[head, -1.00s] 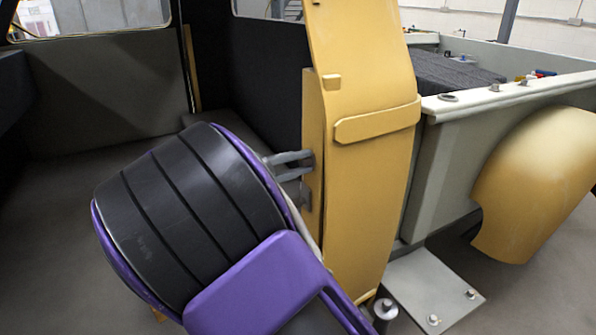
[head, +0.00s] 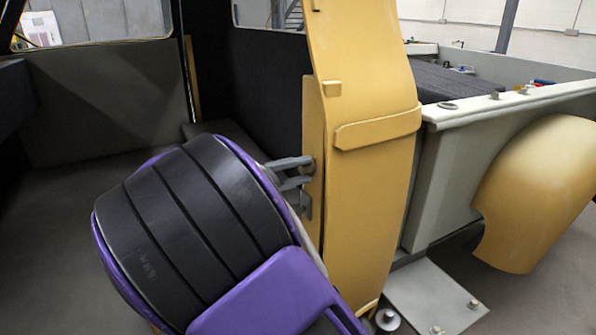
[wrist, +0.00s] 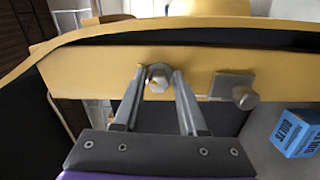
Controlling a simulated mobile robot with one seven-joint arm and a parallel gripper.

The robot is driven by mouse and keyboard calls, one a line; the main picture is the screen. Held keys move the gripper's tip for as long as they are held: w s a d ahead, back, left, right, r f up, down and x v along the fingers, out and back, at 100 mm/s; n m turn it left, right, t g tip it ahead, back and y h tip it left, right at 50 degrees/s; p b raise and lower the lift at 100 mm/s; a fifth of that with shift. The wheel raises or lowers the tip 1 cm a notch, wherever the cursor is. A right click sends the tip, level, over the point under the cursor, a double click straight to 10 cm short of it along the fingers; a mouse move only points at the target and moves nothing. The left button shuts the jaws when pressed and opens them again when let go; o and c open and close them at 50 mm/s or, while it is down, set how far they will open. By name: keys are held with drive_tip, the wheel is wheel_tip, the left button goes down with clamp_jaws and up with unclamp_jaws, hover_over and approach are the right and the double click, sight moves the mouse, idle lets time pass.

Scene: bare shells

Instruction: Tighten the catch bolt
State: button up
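My gripper (wrist: 159,72) reaches the narrow edge of the yellow panel, with its two grey fingers apart. In the wrist view the hex bolt head (wrist: 158,82) sits between the fingertips, one finger on each side. A thin gap seems to show beside the head, so I see no firm grip. Right of the bolt, a grey catch plate with a round knob (wrist: 243,97) is on the same edge. In the head view my gripper (head: 302,172) meets the edge of the yellow panel (head: 365,190); the bolt is hidden there.
A blue bolt box (wrist: 297,133) lies at the right in the wrist view. In the head view a grey plate with bolts (head: 430,290) is at the panel's foot. A yellow fender (head: 530,195) and a pale side wall (head: 450,175) stand to the right. Floor at left is clear.

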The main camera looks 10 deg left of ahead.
drive_tip(key=shift+o, duration=1)
drive_tip(key=p+v, duration=0.1)
drive_tip(key=v, duration=1.6)
drive_tip(key=shift+s+a+p, duration=0.15)
drive_tip(key=shift+p, duration=0.15)
